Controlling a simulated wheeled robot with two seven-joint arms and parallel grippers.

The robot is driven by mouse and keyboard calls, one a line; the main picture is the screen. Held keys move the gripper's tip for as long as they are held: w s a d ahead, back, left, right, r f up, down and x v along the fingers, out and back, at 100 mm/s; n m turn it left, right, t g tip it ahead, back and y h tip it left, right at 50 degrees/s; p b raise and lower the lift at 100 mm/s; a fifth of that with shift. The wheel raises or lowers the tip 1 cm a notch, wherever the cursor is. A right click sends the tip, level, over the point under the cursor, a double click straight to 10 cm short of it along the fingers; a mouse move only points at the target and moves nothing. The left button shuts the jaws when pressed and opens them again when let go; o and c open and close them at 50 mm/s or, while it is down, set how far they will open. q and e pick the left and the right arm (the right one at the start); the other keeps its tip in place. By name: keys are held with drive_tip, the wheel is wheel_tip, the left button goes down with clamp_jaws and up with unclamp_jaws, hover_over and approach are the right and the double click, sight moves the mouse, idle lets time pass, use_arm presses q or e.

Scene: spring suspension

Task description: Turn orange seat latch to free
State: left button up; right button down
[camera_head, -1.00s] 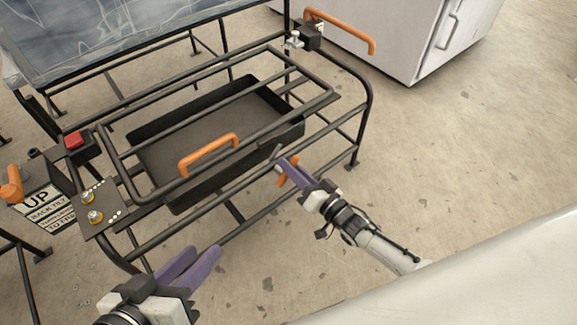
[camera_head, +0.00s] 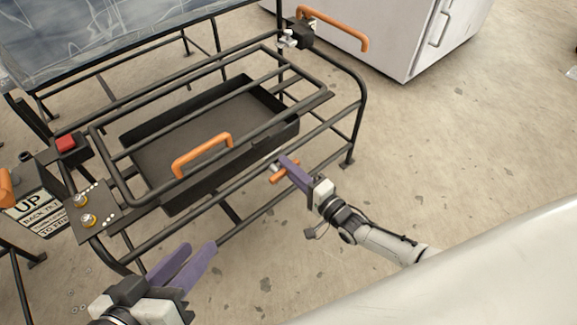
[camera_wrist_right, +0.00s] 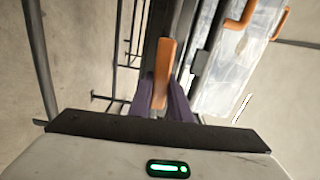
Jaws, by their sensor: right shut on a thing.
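The orange seat latch (camera_head: 277,178) is a short bar at the front right of the black frame, partly covered by my right gripper. My right gripper (camera_head: 284,168) has purple fingers and is shut on the latch. In the right wrist view the latch (camera_wrist_right: 163,70) stands upright between the purple fingers (camera_wrist_right: 165,98). My left gripper (camera_head: 199,245) is empty, its purple fingers apart, in front of the frame's near left corner. The latch's pivot is hidden.
A black tubular frame (camera_head: 345,75) holds a dark tray (camera_head: 165,135) with an orange handle (camera_head: 203,155) in front. A red button (camera_head: 66,143) and a sign (camera_head: 38,213) are at the left. A white cabinet (camera_head: 400,45) stands behind. Floor at right is clear.

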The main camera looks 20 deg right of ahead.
drive_tip(key=shift+s+f+m, duration=0.1)
drive_tip(key=shift+f+m, duration=0.1)
drive_tip(key=shift+m, duration=0.2)
drive_tip(key=c, duration=1.6)
unclamp_jaws()
drive_tip(key=shift+c, duration=0.2)
